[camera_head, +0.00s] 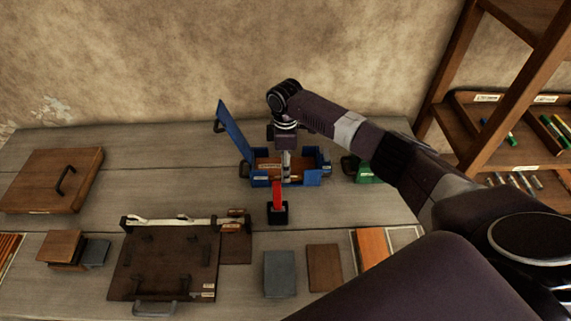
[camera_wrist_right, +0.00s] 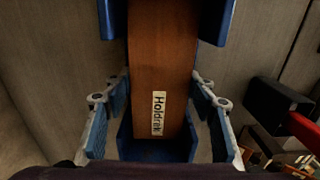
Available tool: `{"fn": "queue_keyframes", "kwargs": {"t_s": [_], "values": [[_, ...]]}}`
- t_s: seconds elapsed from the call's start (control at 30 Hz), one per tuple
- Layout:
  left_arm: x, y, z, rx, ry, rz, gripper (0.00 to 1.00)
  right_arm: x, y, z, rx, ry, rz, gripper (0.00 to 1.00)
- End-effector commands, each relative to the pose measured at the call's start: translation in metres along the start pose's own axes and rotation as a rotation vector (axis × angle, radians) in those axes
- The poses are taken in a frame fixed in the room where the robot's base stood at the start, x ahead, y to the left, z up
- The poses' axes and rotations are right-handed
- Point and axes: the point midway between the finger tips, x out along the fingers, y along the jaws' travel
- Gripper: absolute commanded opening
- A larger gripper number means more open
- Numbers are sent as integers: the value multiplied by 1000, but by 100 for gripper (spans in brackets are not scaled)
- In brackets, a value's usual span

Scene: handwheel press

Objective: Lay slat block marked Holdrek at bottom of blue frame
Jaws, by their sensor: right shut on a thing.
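The slat block marked Holdrek (camera_wrist_right: 163,60) is brown wood with a white label, between the fingers of my right gripper (camera_wrist_right: 160,118) in the right wrist view. The gripper is shut on it. The blue frame (camera_wrist_right: 158,151) shows around the block there; whether the block touches its bottom is unclear. In the head view, my right gripper (camera_head: 286,172) points down into the blue frame (camera_head: 312,178), which has a blue lid (camera_head: 235,133) raised at its left. Brown wood shows inside, partly hidden by the gripper. My left gripper is not in view.
A red-handled thing on a black base (camera_head: 278,212) stands just in front of the frame. A green thing (camera_head: 369,175) is to its right, partly behind my arm. A dark board with handles (camera_head: 165,260), a grey block (camera_head: 279,274) and a brown block (camera_head: 324,268) lie nearer.

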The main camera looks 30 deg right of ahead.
Motion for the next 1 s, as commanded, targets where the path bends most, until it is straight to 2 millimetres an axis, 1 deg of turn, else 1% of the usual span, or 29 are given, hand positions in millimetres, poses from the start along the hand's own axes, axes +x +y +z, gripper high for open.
{"fn": "queue_keyframes", "kwargs": {"t_s": [0.33,0.37,0.5,0.53,0.57,0.73,0.77,0.87,1.0], "values": [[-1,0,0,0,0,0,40,0,0,0,0,1,1,19],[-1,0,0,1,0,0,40,0,0,0,0,1,1,53],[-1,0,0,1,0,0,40,0,0,0,0,1,1,68],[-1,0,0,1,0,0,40,0,0,0,0,1,1,71],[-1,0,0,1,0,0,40,0,0,0,0,1,1,72],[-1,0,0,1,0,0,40,0,0,0,0,0,1,72],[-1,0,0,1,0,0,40,1,0,0,0,-1,0,74],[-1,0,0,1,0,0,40,1,0,0,0,-1,0,85],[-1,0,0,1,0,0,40,0,0,0,0,-1,0,86]]}}
